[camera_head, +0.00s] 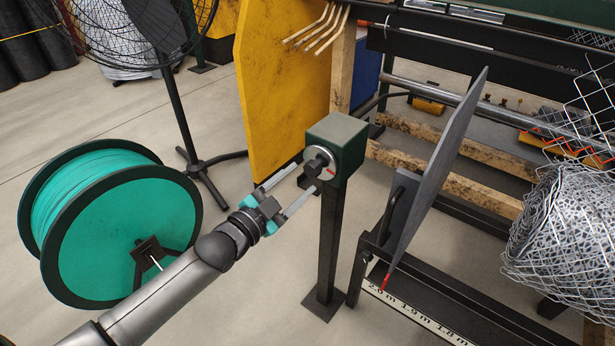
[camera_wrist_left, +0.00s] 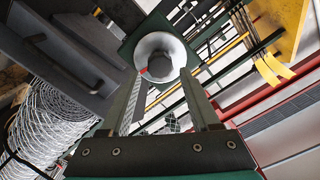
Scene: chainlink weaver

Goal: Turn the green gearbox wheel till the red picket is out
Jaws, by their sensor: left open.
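The green gearbox (camera_head: 340,140) sits on a dark post. Its wheel is a silver disc with a black knob (camera_head: 317,163) at its centre and a red mark at its lower right. In the left wrist view the silver disc (camera_wrist_left: 152,42) is straight ahead, the red mark at its lower left. My left gripper (camera_head: 306,178) is open and empty, its fingers to either side of the knob; I cannot tell whether they touch it. A small red pointer (camera_head: 384,283) shows under the grey plate, near the 2.0 m mark; I cannot tell whether it is the red picket. My right gripper is out of view.
The tilted grey plate (camera_head: 440,165) stands right of the gearbox. A roll of wire mesh (camera_head: 562,225) lies at the right. A teal spool (camera_head: 125,235) and a black fan stand on the left. A yellow panel (camera_head: 285,80) is behind the gearbox.

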